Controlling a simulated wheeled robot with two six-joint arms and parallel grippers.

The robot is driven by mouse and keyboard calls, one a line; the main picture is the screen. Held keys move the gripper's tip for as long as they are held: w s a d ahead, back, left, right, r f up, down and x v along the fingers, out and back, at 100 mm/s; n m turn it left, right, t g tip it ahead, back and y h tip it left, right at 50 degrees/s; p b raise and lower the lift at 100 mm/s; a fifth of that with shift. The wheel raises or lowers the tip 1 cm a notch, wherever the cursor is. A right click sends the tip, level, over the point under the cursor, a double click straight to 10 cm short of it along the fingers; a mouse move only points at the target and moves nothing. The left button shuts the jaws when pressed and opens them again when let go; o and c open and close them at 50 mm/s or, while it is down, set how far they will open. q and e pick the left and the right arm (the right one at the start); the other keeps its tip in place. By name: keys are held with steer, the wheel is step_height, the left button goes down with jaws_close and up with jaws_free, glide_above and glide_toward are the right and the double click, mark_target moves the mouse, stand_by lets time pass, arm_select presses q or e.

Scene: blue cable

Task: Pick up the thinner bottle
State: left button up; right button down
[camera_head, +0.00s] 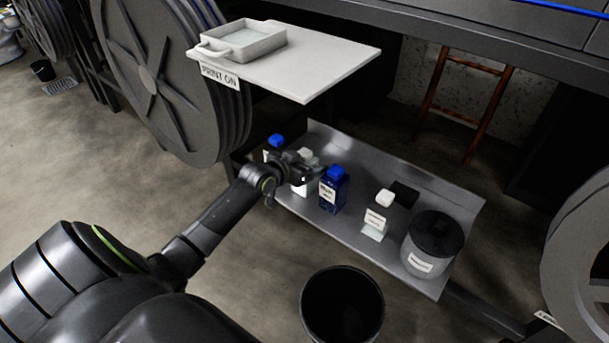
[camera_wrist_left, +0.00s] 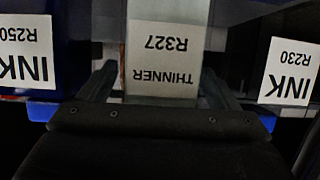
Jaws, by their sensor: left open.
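The thinner bottle, with a label reading "THINNER R327" (camera_wrist_left: 165,55), stands in the middle of the left wrist view, upside down in that picture. In the head view it is mostly hidden behind my gripper; its white cap (camera_head: 305,154) shows. My left gripper (camera_head: 309,169) reaches to it on the metal shelf. In the left wrist view my open left gripper (camera_wrist_left: 157,82) has one finger on each side of the bottle. I cannot tell whether the fingers touch it.
Blue-capped ink bottles stand close on both sides: one at the right (camera_head: 334,190), one at the left (camera_head: 276,141). Further right on the shelf (camera_head: 345,148) are a white-capped bottle (camera_head: 375,221) and a grey tub (camera_head: 433,245). A dark bin (camera_head: 342,307) stands in front.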

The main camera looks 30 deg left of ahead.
arm_select(q)
steer(key=shift+w+f, duration=0.25)
steer(key=shift+w, duration=0.4)
steer(key=shift+c, duration=0.3)
steer(key=c, duration=1.2)
steer(key=shift+c, duration=0.3)
steer(key=shift+r, duration=0.1)
